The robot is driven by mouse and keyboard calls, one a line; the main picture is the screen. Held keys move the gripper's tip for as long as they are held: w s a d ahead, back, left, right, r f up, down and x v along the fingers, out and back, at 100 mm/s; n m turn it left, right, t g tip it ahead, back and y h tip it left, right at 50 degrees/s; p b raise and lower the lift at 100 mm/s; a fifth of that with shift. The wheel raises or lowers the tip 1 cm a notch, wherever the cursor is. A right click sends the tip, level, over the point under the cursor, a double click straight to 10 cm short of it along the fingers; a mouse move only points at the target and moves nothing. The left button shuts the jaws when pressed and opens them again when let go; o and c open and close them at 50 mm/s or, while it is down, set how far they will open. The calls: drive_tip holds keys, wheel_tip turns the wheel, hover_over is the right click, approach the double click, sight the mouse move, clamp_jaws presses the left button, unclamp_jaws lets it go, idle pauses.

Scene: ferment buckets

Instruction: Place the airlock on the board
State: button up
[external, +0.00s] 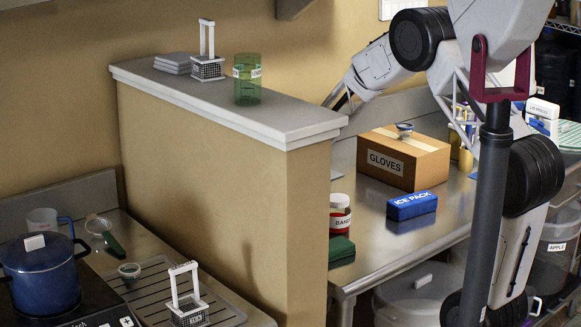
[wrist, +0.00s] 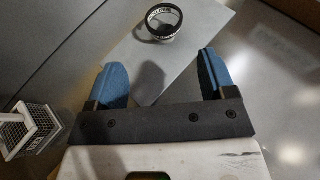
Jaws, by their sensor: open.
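My gripper (external: 335,99) is at the end of the arm beyond the low wall, its lower part hidden by the wall. In the wrist view my gripper (wrist: 162,74) has its two blue fingertips wide apart with nothing between them. A small clear round piece with a dark rim and a printed band, possibly the airlock (wrist: 164,20), stands on a pale grey flat surface, possibly the board (wrist: 185,60). It is beyond the fingertips and apart from them. I cannot tell for sure which thing is the airlock.
A white wire basket (wrist: 32,130) stands at the left in the wrist view. On the wall's ledge are a green cup (external: 247,82), a handled basket (external: 207,69) and grey slabs (external: 176,63). The table holds a gloves box (external: 403,160) and an ice pack (external: 411,205).

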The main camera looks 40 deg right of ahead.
drive_tip(key=s+a+r+n+y, duration=1)
drive_tip(key=s+a+r+n, duration=0.6)
drive_tip(key=n, duration=0.7)
drive_tip(key=s+n+g+h, duration=0.1)
drive_tip(key=s+n+g, duration=0.6)
drive_tip(key=s+n, duration=1.4)
drive_tip(key=s, duration=1.4)
drive_tip(key=shift+s+r, duration=0.15)
drive_tip(key=shift+s, duration=0.15)
